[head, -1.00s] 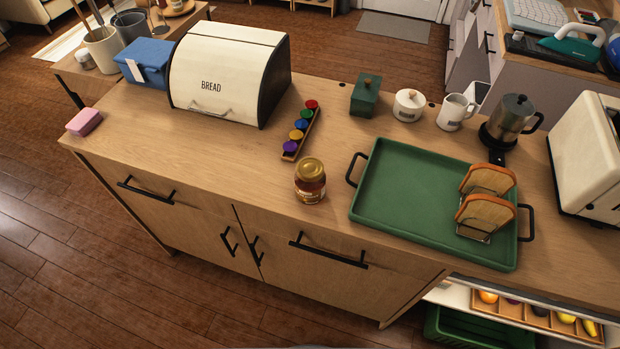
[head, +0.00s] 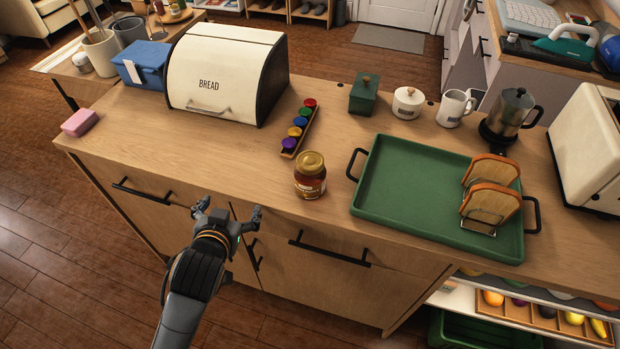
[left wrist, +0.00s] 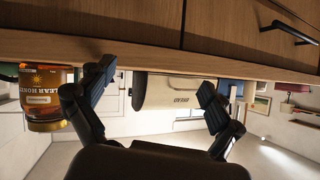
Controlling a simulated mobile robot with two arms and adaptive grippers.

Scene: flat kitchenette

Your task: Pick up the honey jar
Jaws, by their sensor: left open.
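The honey jar (head: 310,176), amber glass with a gold lid, stands upright near the front edge of the wooden counter in the head view. In the left wrist view the jar (left wrist: 46,95) shows at the left, upside down, with part of its label readable. My left gripper (head: 229,210) is open and empty, in front of the counter's front edge, to the left of the jar and apart from it. Its two spread fingers also show in the left wrist view (left wrist: 155,95), with the jar outside them. My right gripper is not in view.
A green tray (head: 392,207) with a toast rack lies right of the jar. A wooden strip of coloured pots (head: 289,146) lies behind it. A bread box (head: 215,106) stands further back left. Drawer handles (head: 328,252) stick out below the counter top.

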